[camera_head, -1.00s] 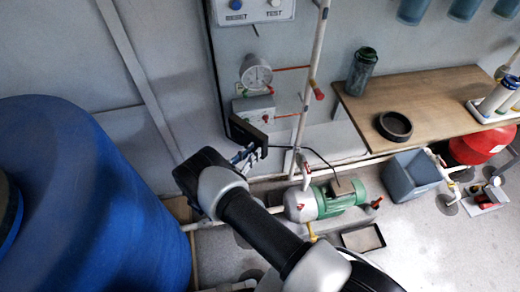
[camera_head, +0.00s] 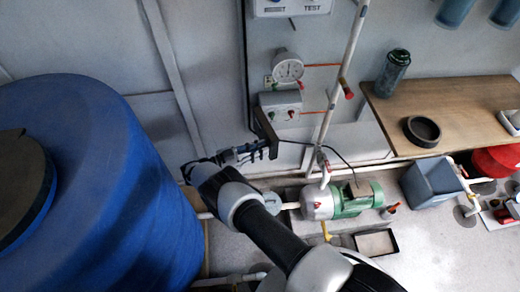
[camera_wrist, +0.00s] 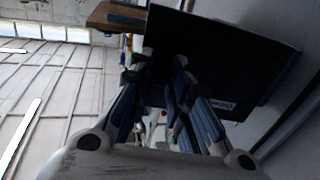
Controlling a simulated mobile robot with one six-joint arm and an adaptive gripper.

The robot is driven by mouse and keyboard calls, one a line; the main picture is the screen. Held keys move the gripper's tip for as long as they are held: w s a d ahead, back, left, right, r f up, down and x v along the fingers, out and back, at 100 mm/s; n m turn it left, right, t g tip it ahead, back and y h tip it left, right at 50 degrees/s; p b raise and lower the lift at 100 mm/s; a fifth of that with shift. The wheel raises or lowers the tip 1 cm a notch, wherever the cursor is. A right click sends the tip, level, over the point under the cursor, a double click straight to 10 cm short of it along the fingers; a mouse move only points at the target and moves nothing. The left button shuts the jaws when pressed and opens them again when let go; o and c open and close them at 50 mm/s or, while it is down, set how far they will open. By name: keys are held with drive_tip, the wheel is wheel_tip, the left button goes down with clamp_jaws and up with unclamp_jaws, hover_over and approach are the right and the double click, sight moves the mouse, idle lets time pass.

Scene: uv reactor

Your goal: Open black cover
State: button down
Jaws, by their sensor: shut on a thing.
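The black cover (camera_head: 265,130) is a thin dark panel standing out in front of the wall, below and left of the pressure gauge. In the head view it shows narrow, nearly edge-on. In the wrist view the black cover (camera_wrist: 225,45) fills the upper right as a broad dark face with a small pale label low down. My gripper (camera_head: 264,150) reaches it at its lower part, and its jaws are shut on the cover's edge. In the wrist view the gripper (camera_wrist: 157,68) has one finger on each side of the left edge. The exact contact is dark.
A large blue tank (camera_head: 110,190) with a dark lid stands at left. The gauge (camera_head: 288,68) and a grey box (camera_head: 280,104) are on the wall. A white pipe (camera_head: 345,75) and a green pump (camera_head: 345,200) are right of the gripper. A wooden shelf (camera_head: 465,115) is farther right.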

drive_tip(key=shift+a+g, duration=0.3)
drive_tip(key=shift+a, duration=0.05)
idle(0.5)
drive_tip(key=c, duration=1.5)
unclamp_jaws()
drive_tip(key=shift+r, duration=0.15)
drive_tip(key=shift+w+a+r, duration=0.1)
drive_tip(key=shift+r, duration=4.8)
